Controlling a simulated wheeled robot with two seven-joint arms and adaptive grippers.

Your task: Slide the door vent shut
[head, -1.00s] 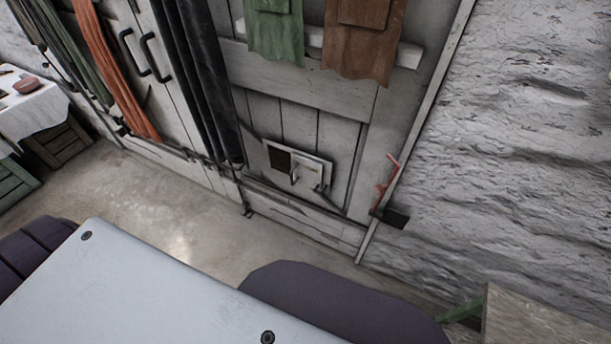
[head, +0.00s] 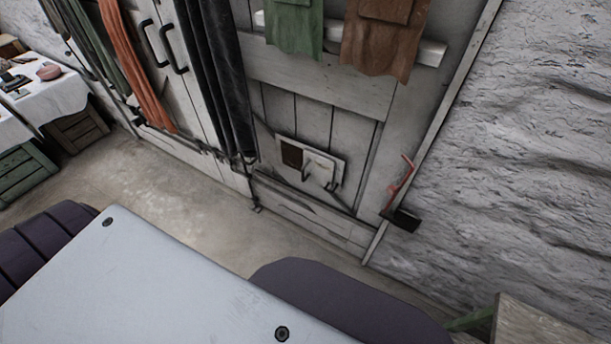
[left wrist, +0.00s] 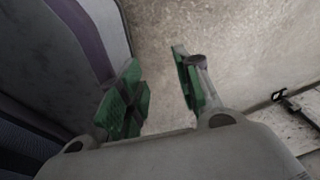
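The door vent (head: 310,162) is a pale plate low on the grey plank door. A dark opening (head: 291,154) shows at its left end, and its white slide with small handles (head: 320,172) covers the right part. The vent is partly open. In the left wrist view my left gripper (left wrist: 157,92) has its two green-padded fingers apart with nothing between them, above the bare floor. Neither gripper shows in the head view, so the left gripper is not seen at the vent. My right gripper is out of view.
Green and brown cloths (head: 383,40) hang above the vent. A dark curtain (head: 222,80) hangs to its left. A red-handled tool (head: 402,185) stands by the rough white wall (head: 530,150). A white-clothed table (head: 50,95) stands far left. Floor before the door is clear.

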